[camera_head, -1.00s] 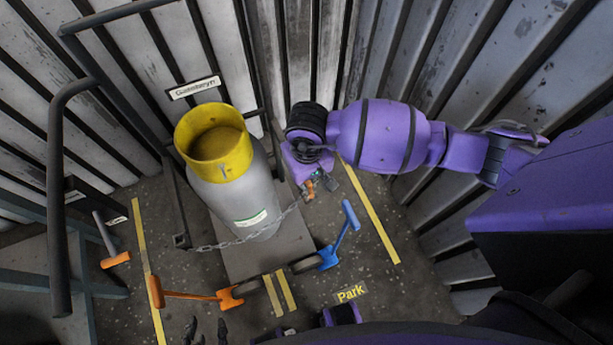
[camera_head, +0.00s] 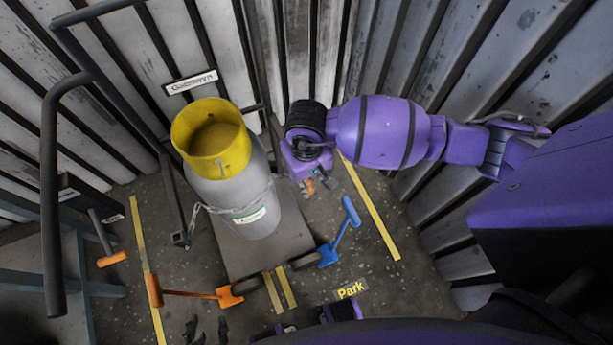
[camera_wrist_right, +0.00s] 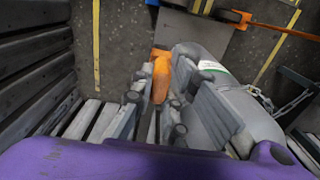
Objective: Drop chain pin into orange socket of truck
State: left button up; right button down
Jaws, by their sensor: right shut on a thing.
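A grey gas cylinder with a yellow collar (camera_head: 232,192) stands upright on the truck (camera_head: 265,258).
An orange-handled bar (camera_head: 195,295) and a blue-handled bar (camera_head: 341,233) lie by the truck's wheels. Another orange-ended tool (camera_head: 112,259) is at the left. Ribbed metal walls close in behind and right. Floor beside the yellow line (camera_head: 372,210) is clear.

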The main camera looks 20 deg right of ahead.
pick_arm(q)
jog(key=shift+s+f, duration=0.1)
jog(key=shift+s, duration=0.3)
pick_arm(e)
jog(key=c, duration=1.6)
grip_release()
jog(key=shift+c, duration=0.2)
pick_arm(q)
jog(key=shift+w, duration=0.3)
jog(key=shift+w, duration=0.15)
pick_arm(e)
notch_tip(320, 180, up, 12)
